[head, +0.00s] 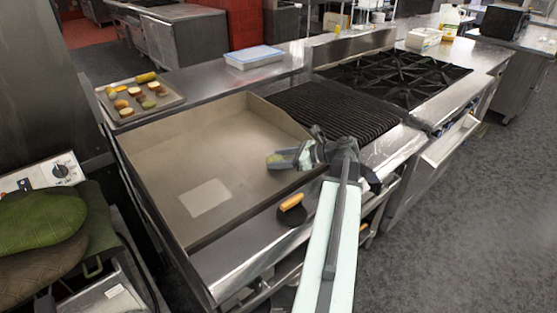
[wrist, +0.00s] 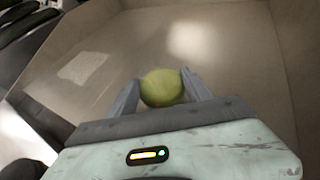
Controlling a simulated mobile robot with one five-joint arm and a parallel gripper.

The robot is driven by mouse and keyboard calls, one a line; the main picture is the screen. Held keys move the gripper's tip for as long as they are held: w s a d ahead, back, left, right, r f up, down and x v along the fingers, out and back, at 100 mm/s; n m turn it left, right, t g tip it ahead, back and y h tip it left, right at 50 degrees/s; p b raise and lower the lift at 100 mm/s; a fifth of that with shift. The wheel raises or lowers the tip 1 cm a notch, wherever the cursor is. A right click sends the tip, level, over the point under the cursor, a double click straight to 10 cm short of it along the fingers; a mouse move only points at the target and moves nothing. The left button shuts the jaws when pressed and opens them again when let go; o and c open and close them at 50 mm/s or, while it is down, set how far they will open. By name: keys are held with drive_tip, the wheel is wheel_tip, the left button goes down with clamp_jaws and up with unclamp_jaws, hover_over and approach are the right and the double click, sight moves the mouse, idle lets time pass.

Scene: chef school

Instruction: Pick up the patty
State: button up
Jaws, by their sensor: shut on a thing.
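A round yellow-green piece (wrist: 161,87), which looks like the patty, sits between the two fingers of my gripper (wrist: 160,90) in the wrist view. The fingers touch it on both sides, so my gripper is shut on it. In the head view my gripper (head: 277,160) is over the right part of the flat griddle (head: 165,160). Only a small greenish bit of the piece shows there. I cannot tell whether it touches the griddle surface.
A tray (head: 121,118) of several food pieces stands behind the griddle. A press with a wooden handle (head: 292,202) lies on the front ledge. A ribbed grill (head: 335,112) and burners (head: 395,77) are to the right. A blue-lidded container (head: 254,56) stands behind.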

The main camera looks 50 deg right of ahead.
wheel_tip(320, 180, up, 3)
drive_tip(key=shift+f+p, duration=0.1)
drive_tip(key=shift+p, duration=1)
drive_tip(key=s+d, duration=0.1)
drive_tip(key=s, duration=0.4)
drive_tip(key=s+d, duration=0.2)
drive_tip(key=s, duration=0.3)
drive_tip(key=s+d+r+p, duration=0.1)
drive_tip(key=s, duration=0.4)
drive_tip(key=shift+s+d, duration=0.2)
drive_tip(key=shift+d, duration=0.1)
